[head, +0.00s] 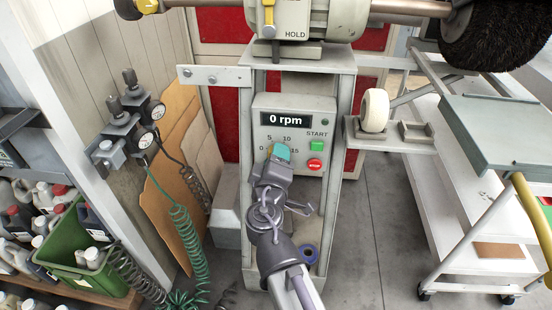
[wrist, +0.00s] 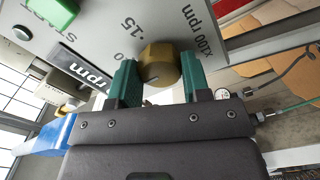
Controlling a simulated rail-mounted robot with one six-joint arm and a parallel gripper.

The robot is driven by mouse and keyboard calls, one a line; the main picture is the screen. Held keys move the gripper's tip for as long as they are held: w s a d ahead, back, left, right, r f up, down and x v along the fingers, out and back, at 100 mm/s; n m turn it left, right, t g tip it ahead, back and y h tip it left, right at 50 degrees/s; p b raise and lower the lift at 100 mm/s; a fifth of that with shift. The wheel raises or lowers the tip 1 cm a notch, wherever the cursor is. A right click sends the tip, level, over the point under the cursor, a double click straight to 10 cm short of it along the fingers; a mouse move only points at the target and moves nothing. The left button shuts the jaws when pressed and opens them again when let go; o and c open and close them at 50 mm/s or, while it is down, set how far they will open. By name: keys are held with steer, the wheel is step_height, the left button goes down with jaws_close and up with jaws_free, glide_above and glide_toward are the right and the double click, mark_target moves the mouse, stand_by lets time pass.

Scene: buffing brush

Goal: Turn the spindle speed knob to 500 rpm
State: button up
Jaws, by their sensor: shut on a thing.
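The spindle speed knob (wrist: 158,62) is brass-coloured and sits on the grey control panel (wrist: 110,35). In the wrist view my gripper (wrist: 158,78) has its two teal fingers on either side of the knob, shut on it. A short pale line shows on the knob's near face. The display (head: 284,119) reads 0 rpm.
A green START button (head: 317,146) and a red STOP button (head: 315,164) sit right of the gripper. A shelf with a white wheel (head: 375,110) stands to the right. A dark brush (head: 495,35) is at upper right. Coiled green hoses (head: 186,250) hang at left.

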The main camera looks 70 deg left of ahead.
steer(key=n, duration=0.5)
steer(key=shift+n, duration=0.3)
stand_by(0.4)
steer(key=o, duration=0.9)
steer(key=shift+d, duration=0.1)
steer(key=v, duration=1)
steer(key=shift+s+d, duration=0.2)
steer(key=shift+d, duration=0.1)
